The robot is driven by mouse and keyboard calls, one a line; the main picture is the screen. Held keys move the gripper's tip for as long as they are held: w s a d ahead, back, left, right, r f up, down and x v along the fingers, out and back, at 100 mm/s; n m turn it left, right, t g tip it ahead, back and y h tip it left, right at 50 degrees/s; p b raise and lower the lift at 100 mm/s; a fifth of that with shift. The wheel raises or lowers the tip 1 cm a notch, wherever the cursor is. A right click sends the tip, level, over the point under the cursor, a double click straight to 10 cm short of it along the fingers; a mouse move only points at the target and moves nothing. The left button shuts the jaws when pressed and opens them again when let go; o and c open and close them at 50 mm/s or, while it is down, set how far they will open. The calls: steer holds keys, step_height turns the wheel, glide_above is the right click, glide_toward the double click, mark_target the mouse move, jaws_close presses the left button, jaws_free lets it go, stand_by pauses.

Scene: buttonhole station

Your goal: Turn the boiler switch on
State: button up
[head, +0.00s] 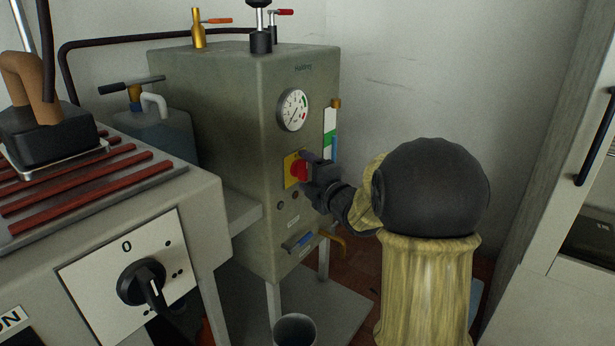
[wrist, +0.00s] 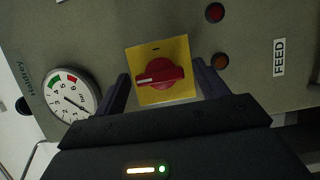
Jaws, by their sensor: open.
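The boiler (head: 215,130) is a grey-green box with the switch on its front. The switch is a red rotary knob (wrist: 160,74) on a yellow plate (wrist: 143,53); the red knob also shows in the head view (head: 299,169), partly covered by my gripper. Its white pointer line faces the gauge side, left in the wrist view. A small dark mark sits near the plate's top edge in that view. My gripper (wrist: 162,84) is open, one finger on each side of the knob. Visible gaps separate the fingers from it. My gripper (head: 316,178) is close to the boiler front.
A pressure gauge (head: 292,110) is above the switch. Two dark lamps (wrist: 215,12) and a FEED label (wrist: 279,57) are below it. A blue-handled valve (head: 298,241) is lower down. A press table with a black dial (head: 142,283) stands left; a white cabinet (head: 555,200) stands right.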

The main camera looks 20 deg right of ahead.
steer(key=c, duration=1)
